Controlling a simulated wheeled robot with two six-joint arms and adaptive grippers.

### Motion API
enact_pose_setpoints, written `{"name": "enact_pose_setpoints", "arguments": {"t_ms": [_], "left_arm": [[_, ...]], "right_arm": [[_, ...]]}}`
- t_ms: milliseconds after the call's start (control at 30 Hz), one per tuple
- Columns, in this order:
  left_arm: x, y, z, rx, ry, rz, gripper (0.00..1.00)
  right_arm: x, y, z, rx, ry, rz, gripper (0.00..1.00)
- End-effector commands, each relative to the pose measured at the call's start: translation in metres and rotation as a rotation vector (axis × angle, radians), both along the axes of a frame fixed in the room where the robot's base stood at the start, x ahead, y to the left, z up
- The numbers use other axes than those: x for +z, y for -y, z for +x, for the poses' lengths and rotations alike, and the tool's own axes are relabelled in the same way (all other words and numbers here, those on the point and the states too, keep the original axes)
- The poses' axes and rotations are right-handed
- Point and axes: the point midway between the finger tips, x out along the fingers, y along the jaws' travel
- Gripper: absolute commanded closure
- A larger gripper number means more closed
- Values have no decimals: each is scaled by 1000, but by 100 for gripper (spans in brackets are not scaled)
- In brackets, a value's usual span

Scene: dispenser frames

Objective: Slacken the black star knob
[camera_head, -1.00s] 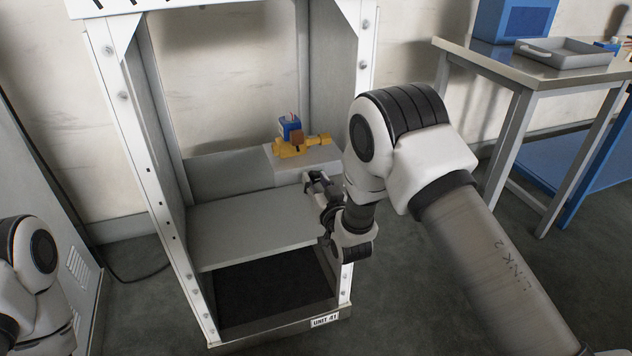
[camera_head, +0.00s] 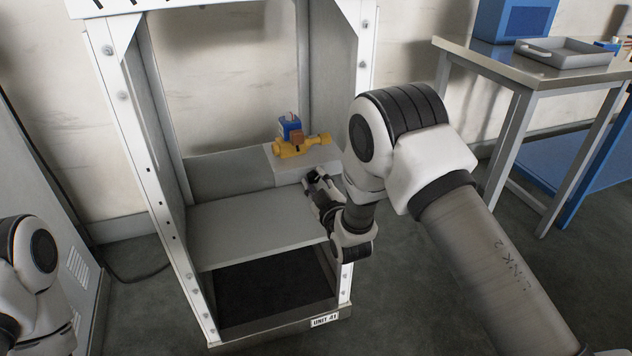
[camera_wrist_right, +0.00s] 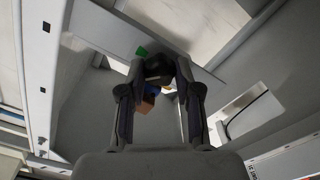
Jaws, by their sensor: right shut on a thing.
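My right gripper (camera_head: 312,177) reaches in past the right post of the white frame, just below the small grey block on the shelf. In the right wrist view my right gripper (camera_wrist_right: 160,72) has its fingertips closed on the black star knob (camera_wrist_right: 158,66). The knob's points are hard to make out in the dark there. In the head view the knob is too small and covered to tell from the fingers. My left gripper is out of view; only part of my left arm shows at the lower left.
A yellow valve (camera_head: 303,147) with a blue top (camera_head: 290,127) sits on the grey block (camera_head: 287,174), behind my right gripper. The white frame (camera_head: 106,65) has upright posts on both sides. A table with a grey tray (camera_head: 565,60) stands right.

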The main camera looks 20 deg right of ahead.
Motion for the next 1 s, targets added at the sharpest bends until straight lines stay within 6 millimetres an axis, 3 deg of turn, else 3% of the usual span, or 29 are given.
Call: {"name": "enact_pose_setpoints", "arguments": {"t_ms": [500,1000], "left_arm": [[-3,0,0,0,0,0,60],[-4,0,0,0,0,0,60]], "right_arm": [[-1,-1,0,1,15,-457,100],[-1,-1,0,1,22,-652,100]]}}
